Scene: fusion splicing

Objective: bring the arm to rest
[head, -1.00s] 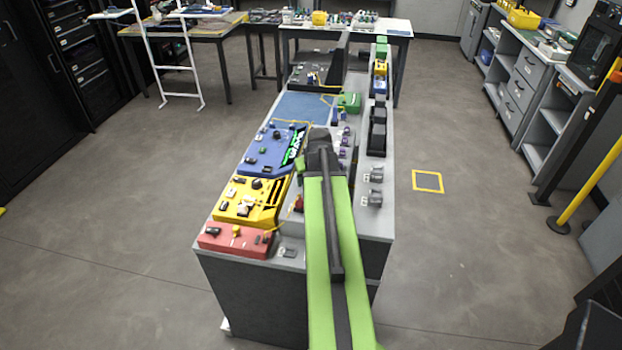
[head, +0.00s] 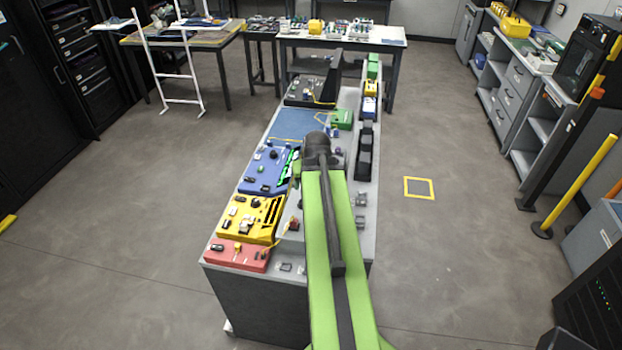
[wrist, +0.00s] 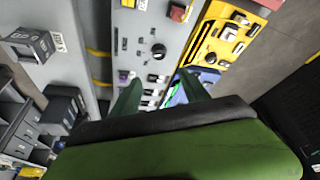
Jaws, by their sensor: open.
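My green arm (head: 345,240) reaches out over the near half of the long grey bench in the head view, its dark joint (head: 318,150) over the bench middle. The arm hides my gripper there. In the wrist view my gripper (wrist: 158,92) shows as two dark green fingers standing apart, with nothing seen between them but the bench beyond. The fingers point towards the bench top, near the yellow device (wrist: 222,35) and the blue device (wrist: 186,88). I cannot tell how far above the surface they are.
Red (head: 238,255), yellow (head: 250,218) and blue (head: 268,172) devices line the bench's left side. Yellow posts (head: 580,185) and grey cabinets (head: 512,95) are at right.

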